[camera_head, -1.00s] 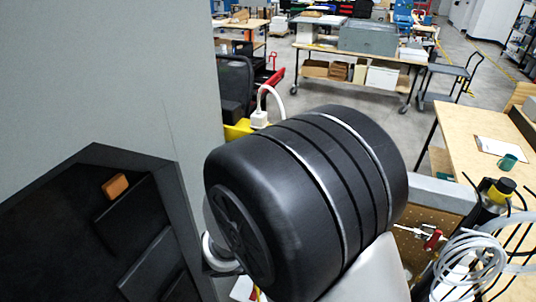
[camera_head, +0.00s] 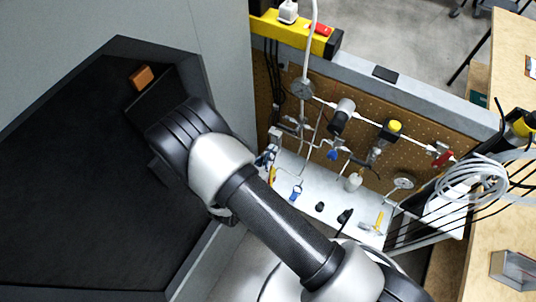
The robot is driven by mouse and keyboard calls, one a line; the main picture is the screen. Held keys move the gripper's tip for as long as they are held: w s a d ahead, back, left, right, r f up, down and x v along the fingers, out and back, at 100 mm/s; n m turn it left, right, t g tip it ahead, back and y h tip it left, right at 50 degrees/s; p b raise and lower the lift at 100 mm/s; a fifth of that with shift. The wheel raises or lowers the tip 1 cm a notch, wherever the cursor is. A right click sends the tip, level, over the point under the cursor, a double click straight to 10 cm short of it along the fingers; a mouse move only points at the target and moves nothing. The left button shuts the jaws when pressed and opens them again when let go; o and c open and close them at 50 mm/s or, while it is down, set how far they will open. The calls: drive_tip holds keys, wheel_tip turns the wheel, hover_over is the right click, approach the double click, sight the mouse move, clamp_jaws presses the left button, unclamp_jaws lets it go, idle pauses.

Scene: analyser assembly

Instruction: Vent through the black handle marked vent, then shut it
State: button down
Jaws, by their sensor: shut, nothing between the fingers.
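A pegboard panel (camera_head: 405,175) carries tubing, gauges and valves. A small black part (camera_head: 345,216), perhaps a handle, shows low on the white shelf below the panel, and a black knob (camera_head: 320,206) sits to its left. No marking is legible, so I cannot tell which one is the vent handle or how it is turned. My arm crosses the lower middle of the view, left of these parts.
A red valve handle (camera_head: 442,155) and a blue one (camera_head: 333,154) are on the tubing. Coiled clear tube (camera_head: 472,182) and black cables hang at the right. A yellow bar (camera_head: 292,34) tops the panel. A dark recess (camera_head: 80,190) holds an orange block (camera_head: 141,77).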

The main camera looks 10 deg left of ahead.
sight(288, 129)
drive_tip(key=shift+w+d+r+p, duration=0.15)
drive_tip(key=shift+w+d+r, duration=0.2)
drive_tip(key=shift+w, duration=0.5)
drive_tip(key=shift+w+d+r+p, duration=0.2)
drive_tip(key=shift+w+d+r, duration=0.1)
drive_tip(key=shift+w, duration=0.6)
drive_tip(key=shift+w+d+r+p, duration=0.15)
drive_tip(key=shift+w+d+r, duration=0.2)
drive_tip(key=shift+w, duration=0.5)
drive_tip(key=shift+a, duration=0.15)
